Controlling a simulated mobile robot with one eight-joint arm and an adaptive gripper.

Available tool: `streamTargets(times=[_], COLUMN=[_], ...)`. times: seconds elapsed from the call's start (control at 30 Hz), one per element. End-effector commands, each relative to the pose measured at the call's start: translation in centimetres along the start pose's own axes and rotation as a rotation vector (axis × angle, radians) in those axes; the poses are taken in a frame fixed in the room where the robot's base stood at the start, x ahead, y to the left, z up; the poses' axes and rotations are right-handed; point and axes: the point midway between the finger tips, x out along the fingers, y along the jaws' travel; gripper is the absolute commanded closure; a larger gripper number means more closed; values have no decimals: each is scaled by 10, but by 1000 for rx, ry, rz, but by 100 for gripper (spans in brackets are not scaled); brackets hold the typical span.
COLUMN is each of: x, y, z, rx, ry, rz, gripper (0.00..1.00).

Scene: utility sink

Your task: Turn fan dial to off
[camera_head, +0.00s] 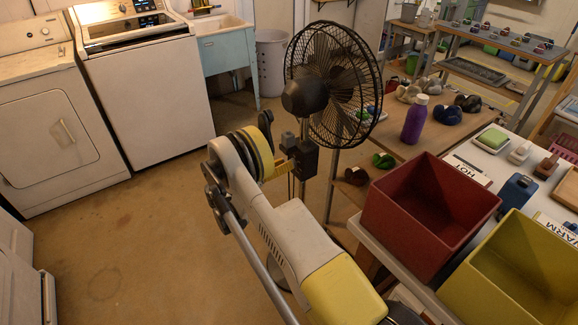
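A black pedestal fan (334,85) stands in the upper middle, with its round wire cage facing right and back. Its dark motor housing (305,96) is on the near side. Below the housing, a dark boxy part (303,158) sits close to the end of my arm; I cannot tell whether it is the fan's control box or part of my gripper. No dial can be made out. My white and yellow arm reaches up from the bottom right and hides the lower part of the fan. My gripper's fingers cannot be made out clearly.
A red bin (428,215) and a yellow bin (520,265) stand on a white table at the right. A purple bottle (414,120) stands on a brown table behind. Washing machines (145,80), a sink (222,45) and a basket (272,62) line the back. The left floor is clear.

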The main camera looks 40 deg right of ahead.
Motion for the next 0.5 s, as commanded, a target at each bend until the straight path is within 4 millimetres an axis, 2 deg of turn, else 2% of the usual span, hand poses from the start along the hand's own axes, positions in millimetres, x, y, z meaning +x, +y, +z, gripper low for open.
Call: streamTargets(times=[0.1, 0.2, 0.47, 0.5], x=[14, 19, 21, 21], y=[0, 0, 0, 0], z=[1, 0, -1, -1], rx=[0, 0, 0, 0], ry=[-1, 0, 0, 0], rz=[1, -1, -2, -2], gripper=[64, 64, 64, 68])
